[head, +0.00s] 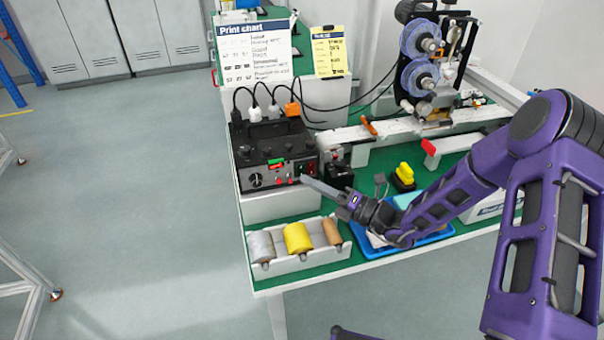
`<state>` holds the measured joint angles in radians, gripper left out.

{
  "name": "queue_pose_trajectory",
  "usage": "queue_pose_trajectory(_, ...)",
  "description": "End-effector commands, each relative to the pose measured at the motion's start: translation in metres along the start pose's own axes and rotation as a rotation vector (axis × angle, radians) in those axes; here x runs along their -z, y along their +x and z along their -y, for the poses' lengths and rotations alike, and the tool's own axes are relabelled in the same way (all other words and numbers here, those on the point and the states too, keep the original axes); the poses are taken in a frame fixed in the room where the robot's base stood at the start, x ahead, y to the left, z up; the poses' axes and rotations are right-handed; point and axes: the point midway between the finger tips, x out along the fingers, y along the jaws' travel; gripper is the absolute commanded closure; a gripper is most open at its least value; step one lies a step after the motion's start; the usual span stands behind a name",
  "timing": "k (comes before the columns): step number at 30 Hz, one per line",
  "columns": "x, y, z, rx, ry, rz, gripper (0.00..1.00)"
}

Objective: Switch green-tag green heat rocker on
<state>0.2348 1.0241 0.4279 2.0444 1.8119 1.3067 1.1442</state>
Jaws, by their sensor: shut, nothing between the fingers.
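The black control box (272,146) stands at the left of the green-topped bench in the head view. Its front panel faces me and carries a dial, red indicators and small switches. A small green tag (273,161) shows near its upper front, with a red display just below it. A small green rocker (301,169) seems to show at the panel's right; its position is too small to tell. My gripper (305,180) is shut and empty, its tip close in front of the panel's lower right. I cannot tell whether it touches the panel.
A white tray of thread spools (298,238) stands in front of the box. A blue tray (400,243) lies under my arm. A yellow-topped switch (404,174) and a labelling machine (428,75) stand to the right. Plugs and black cables (330,108) run behind the box.

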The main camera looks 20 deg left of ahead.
Motion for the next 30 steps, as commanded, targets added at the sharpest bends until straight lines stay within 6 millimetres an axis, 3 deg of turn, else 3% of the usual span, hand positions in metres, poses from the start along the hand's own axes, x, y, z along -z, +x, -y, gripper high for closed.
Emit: queue_pose_trajectory(30,-0.0045,0.006,0.0043,0.0,0.0,0.0,1.0)
